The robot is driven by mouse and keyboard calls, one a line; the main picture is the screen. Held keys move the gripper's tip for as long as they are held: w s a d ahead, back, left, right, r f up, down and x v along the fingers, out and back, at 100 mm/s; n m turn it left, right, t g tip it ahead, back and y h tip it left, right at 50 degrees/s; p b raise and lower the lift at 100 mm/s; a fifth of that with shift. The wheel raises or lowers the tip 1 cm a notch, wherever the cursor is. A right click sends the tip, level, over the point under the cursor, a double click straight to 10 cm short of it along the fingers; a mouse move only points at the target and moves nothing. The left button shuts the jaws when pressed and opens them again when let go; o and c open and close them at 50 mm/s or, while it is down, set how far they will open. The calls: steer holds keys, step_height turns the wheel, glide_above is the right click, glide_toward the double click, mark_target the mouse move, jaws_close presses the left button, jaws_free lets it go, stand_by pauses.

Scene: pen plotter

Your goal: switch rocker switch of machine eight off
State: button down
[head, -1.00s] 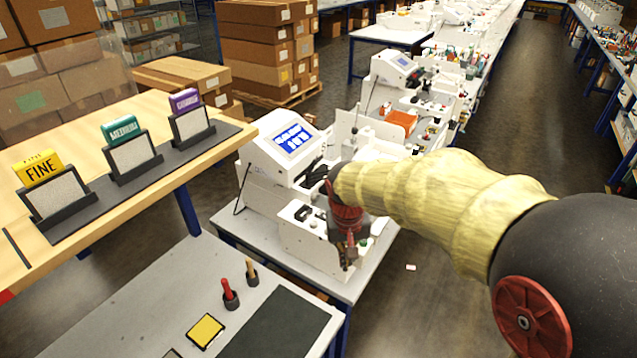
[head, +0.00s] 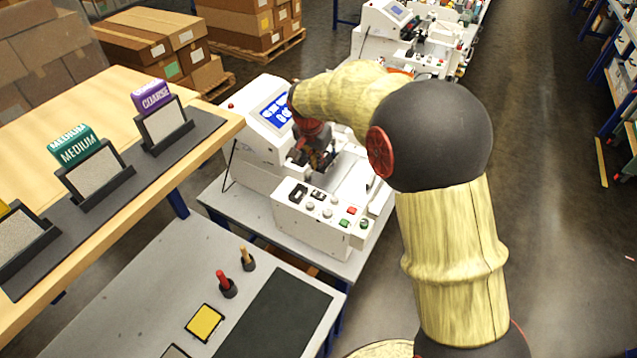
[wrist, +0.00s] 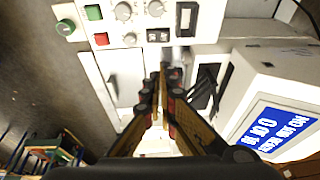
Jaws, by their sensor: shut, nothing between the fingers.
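A white pen plotter (head: 290,214) stands on a grey bench; no number eight is readable on it. Its sloped front panel carries a black rocker switch (head: 298,192) at the left end, with a smaller black switch (head: 318,195) beside it. The wrist view shows the panel inverted, with the larger rocker switch (wrist: 187,18) near the top and the smaller switch (wrist: 158,35) next to it. My gripper (head: 322,164) is shut and empty, above the machine behind the panel, apart from both switches. In the wrist view its fingers (wrist: 160,85) point toward the panel. The rocker's position is unclear.
Knobs and red and green buttons (head: 351,210) share the panel. A blue-lit screen (head: 276,110) stands close to my gripper at its left. A nearer bench holds a yellow pad (head: 204,323) and a dark mat (head: 275,318).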

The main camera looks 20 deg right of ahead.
mark_target(317, 190)
steer(key=x, duration=0.9)
steer(key=a+x, duration=0.1)
steer(key=x, duration=0.3)
steer(key=shift+s+f, duration=0.3)
steer(key=shift+f, duration=0.15)
steer(key=shift+w+a+f+g+h+b, duration=0.15)
steer(key=shift+f+g+h+b, duration=0.1)
steer(key=shift+b, duration=0.15)
steer(key=shift+w+a+f+g+h+b, duration=0.1)
steer(key=shift+a+f+g+h+b, duration=0.05)
steer(key=shift+f+b, duration=0.2)
steer(key=shift+s+d+r, duration=0.15)
steer(key=shift+r, duration=0.05)
steer(key=shift+s+d, duration=0.5)
steer(key=shift+s, duration=0.05)
